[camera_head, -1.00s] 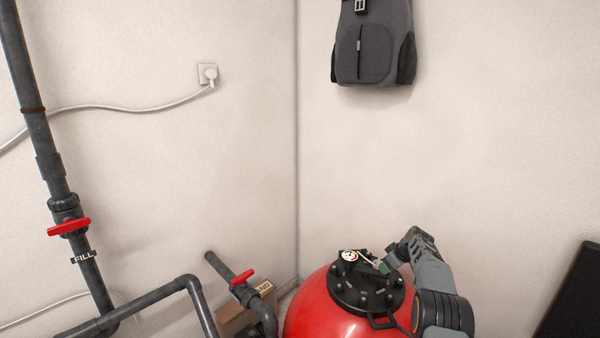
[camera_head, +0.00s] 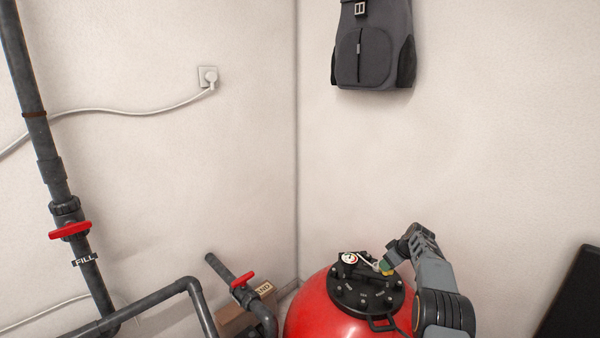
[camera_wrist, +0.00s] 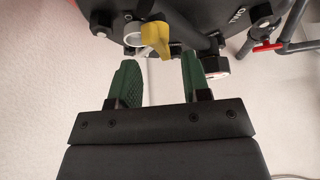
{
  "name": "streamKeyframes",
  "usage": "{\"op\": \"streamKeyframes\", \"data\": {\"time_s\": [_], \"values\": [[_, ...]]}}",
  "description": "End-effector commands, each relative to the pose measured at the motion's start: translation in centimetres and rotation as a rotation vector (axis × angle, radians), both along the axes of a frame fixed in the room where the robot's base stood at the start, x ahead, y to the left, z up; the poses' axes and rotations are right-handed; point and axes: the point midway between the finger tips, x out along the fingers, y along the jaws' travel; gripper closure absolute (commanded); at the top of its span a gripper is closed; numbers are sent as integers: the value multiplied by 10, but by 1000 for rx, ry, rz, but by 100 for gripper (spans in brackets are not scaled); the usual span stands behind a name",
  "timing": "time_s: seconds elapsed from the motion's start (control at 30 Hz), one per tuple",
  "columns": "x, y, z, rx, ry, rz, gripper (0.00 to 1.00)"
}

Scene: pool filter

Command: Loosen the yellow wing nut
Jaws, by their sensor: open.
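The yellow wing nut (camera_wrist: 156,40) shows in the wrist view at the top middle, on the black lid of the red filter tank. In the head view a small yellow spot of it (camera_head: 388,272) shows beside my gripper. My gripper (camera_wrist: 160,68) has two green fingers that stand apart, with the wing nut just beyond their tips and roughly between them. The fingers do not appear to touch it. In the head view my gripper (camera_head: 382,266) is over the right part of the black lid (camera_head: 352,296) on the red tank (camera_head: 312,310).
A pressure gauge (camera_head: 349,258) stands on the lid, close to my gripper, and shows beside the right finger in the wrist view (camera_wrist: 216,68). Grey pipes (camera_head: 150,300) with red valve handles (camera_head: 70,230) are at the left. A backpack (camera_head: 372,45) hangs on the wall above.

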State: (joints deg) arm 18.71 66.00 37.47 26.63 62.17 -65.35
Motion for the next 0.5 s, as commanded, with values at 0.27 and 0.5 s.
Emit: {"op": "streamKeyframes", "data": {"time_s": [0.27, 0.5], "values": [[0, 1, 0, 0, 0, -97, 56], [0, 1, -3, 0, 0, -96, 56]]}}
